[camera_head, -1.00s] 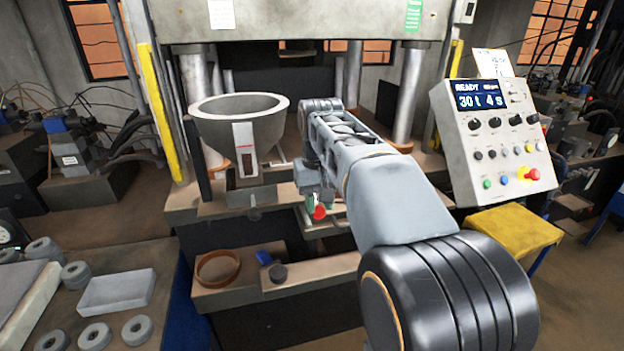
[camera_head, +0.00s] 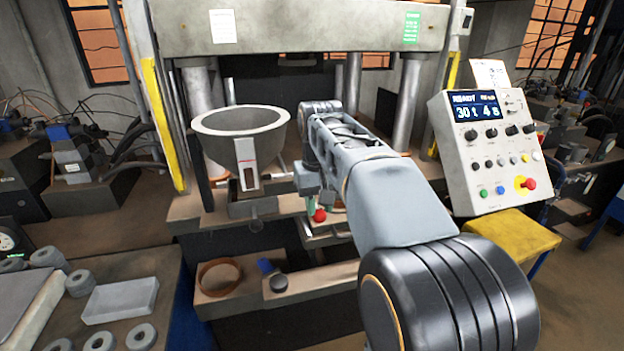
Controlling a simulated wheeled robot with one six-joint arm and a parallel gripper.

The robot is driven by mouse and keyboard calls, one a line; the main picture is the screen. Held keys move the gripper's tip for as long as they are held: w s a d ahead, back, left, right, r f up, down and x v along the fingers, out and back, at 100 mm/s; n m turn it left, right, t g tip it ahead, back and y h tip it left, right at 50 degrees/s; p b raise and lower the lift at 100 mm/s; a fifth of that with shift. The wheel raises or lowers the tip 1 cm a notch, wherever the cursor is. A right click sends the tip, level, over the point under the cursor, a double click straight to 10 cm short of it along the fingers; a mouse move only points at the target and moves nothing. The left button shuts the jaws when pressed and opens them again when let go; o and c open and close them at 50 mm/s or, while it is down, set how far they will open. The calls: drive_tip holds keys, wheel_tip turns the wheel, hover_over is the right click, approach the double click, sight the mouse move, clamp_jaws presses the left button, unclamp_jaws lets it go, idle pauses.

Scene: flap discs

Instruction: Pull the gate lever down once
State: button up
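A grey hopper (camera_head: 240,135) stands on the press at left of centre, with a white gauge strip on its front. Below it is a grey gate block (camera_head: 252,206) with a small dark round knob (camera_head: 256,225) in front. A red ball (camera_head: 319,215) shows just below my wrist, right of the hopper; I cannot tell whether it is the gate lever's knob. My arm reaches forward from lower right and its end hangs right of the hopper. My gripper (camera_head: 312,195) is mostly hidden behind my own arm, and its fingers cannot be made out.
A control panel (camera_head: 492,155) with a lit display stands at right above a yellow stool (camera_head: 510,238). A table at lower left holds a grey tray (camera_head: 120,301) and several ring-shaped discs. A brown ring (camera_head: 219,276) and a blue item (camera_head: 266,266) lie on the low shelf.

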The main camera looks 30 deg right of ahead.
drive_tip(key=shift+r+p, duration=3.3)
drive_tip(key=shift+r, duration=0.65)
drive_tip(key=shift+a+f, duration=0.1)
